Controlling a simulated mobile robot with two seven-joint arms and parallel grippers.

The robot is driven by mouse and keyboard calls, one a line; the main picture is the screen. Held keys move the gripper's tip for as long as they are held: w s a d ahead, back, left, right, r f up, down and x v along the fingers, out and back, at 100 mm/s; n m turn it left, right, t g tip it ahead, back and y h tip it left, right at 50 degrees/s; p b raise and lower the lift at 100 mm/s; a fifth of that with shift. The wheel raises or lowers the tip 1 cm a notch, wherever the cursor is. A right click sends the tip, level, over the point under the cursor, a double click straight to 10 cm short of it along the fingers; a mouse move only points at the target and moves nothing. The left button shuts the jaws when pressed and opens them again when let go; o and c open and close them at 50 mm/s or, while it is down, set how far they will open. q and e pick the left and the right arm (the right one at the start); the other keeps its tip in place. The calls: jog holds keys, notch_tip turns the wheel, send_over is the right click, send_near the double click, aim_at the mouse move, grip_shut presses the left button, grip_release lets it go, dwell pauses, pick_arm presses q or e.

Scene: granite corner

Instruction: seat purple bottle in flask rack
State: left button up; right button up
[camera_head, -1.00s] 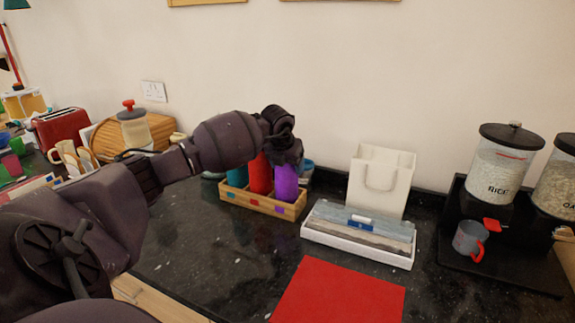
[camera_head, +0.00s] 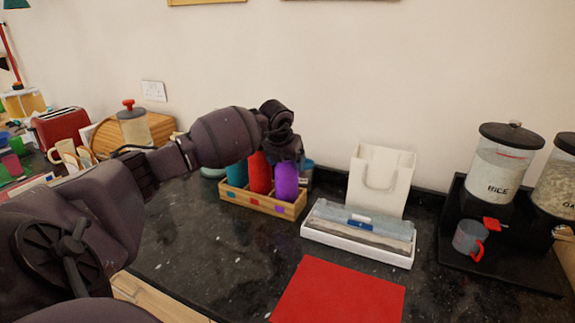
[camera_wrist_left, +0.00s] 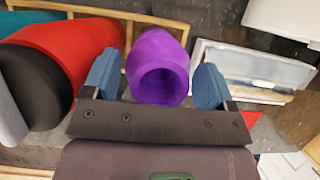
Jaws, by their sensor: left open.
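The purple bottle (camera_head: 286,181) stands in the right-hand slot of the wooden flask rack (camera_head: 262,204), in front of the purple mark. In the left wrist view the purple bottle (camera_wrist_left: 158,65) lies between the two blue fingers of my left gripper (camera_wrist_left: 154,82), with a gap visible on each side. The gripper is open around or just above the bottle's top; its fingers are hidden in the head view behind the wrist. The red bottle (camera_head: 260,174) and the teal bottle (camera_head: 237,173) stand in the other slots. My right gripper is not in view.
A white tray (camera_head: 357,251) with flat packs lies right of the rack, with a white bag-shaped holder (camera_head: 380,180) behind it. A red mat (camera_head: 339,294) lies in front. Dark counter front-left is clear.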

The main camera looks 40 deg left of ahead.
pick_arm(q)
jog(key=v, duration=1)
jog(key=shift+r, duration=0.3)
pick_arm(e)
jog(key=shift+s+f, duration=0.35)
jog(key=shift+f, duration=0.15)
pick_arm(q)
jog(key=shift+s, duration=0.1)
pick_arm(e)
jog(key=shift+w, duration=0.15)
